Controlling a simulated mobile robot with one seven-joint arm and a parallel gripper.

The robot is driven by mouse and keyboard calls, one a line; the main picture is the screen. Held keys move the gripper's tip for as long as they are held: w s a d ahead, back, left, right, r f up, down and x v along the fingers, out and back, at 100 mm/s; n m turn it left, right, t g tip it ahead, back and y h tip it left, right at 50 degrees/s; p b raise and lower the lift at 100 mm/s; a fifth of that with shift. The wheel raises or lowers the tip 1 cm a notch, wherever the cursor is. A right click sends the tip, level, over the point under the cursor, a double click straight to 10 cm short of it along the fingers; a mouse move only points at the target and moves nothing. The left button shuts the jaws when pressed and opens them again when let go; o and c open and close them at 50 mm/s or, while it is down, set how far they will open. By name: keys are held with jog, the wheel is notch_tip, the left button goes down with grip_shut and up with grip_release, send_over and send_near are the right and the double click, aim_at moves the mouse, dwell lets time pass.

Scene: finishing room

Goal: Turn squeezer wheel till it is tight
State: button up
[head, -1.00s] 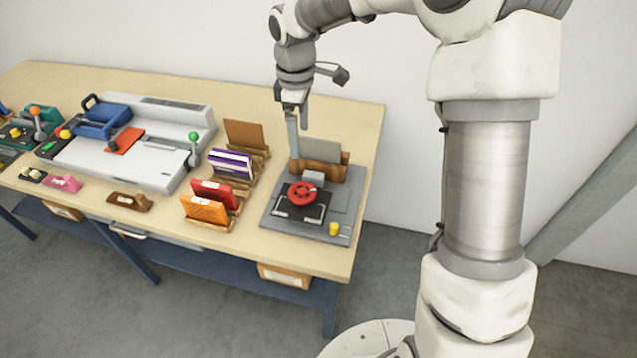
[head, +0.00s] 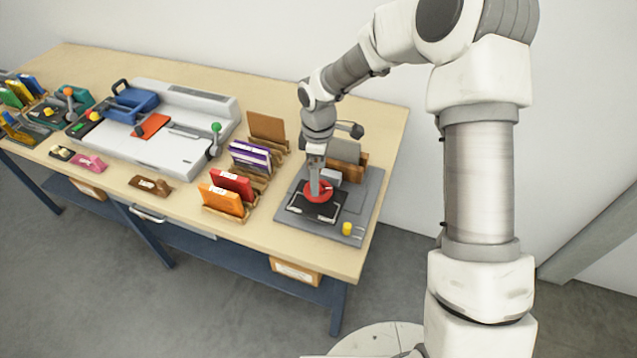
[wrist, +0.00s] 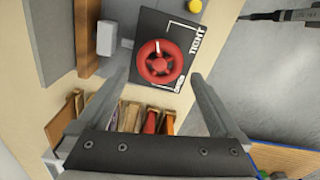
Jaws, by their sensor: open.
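The red squeezer wheel (head: 319,196) lies flat on the black top plate (head: 301,209) of a grey press base at the right end of the bench. In the wrist view the wheel (wrist: 160,62) shows whole, with a pale mark near its hub, and the plate (wrist: 183,25) bears white lettering that reads "TIGHT" on one side. My gripper (wrist: 160,82) is open, its two fingers apart on either side of the wheel's near part in that view. In the head view my gripper (head: 316,188) points down over the wheel and partly hides it. Contact cannot be told.
A yellow knob (head: 347,229) sits on the base's front corner. A grey block (head: 330,176) and a wooden holder with a grey board (head: 344,151) stand behind the wheel. Orange (head: 221,200) and red (head: 232,184) booklets stand in racks to the left.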

jog(key=shift+f, duration=2.3)
jog(key=shift+c, duration=0.2)
